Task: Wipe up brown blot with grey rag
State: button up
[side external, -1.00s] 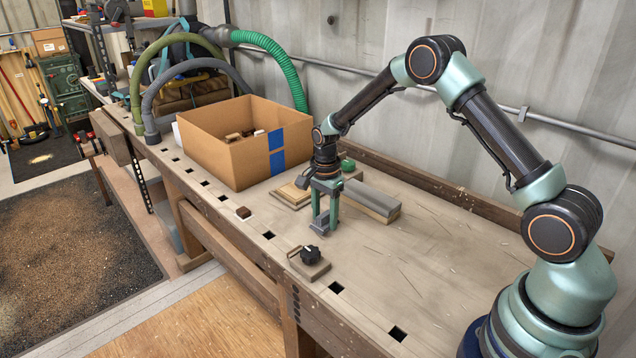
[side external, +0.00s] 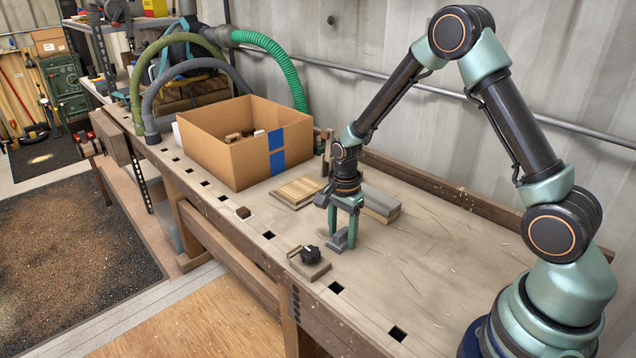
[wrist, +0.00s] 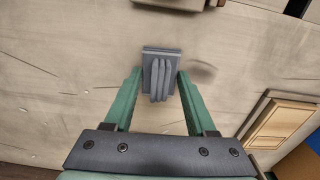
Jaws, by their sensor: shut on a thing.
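My gripper (side external: 343,238) is shut on the grey rag (wrist: 160,66), a folded grey pad with rounded folds gathered between the fingertips. The rag also shows low between the fingers in the side view, at or very near the bench top; I cannot tell if it touches. A faint, blurred brown blot (wrist: 203,72) lies on the bench just right of the rag in the wrist view, beside the right fingertip. In the side view I cannot make out the blot.
A small board with a black knob (side external: 310,255) lies close by, near the bench's front edge. A flat wooden panel (side external: 299,190) and a grey-topped block (side external: 380,203) lie behind. An open cardboard box (side external: 215,155) stands at the left. The bench at right is clear.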

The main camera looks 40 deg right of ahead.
aim_at(310, 222)
jog(key=shift+w, duration=5.35)
notch_tip(310, 222, up, 8)
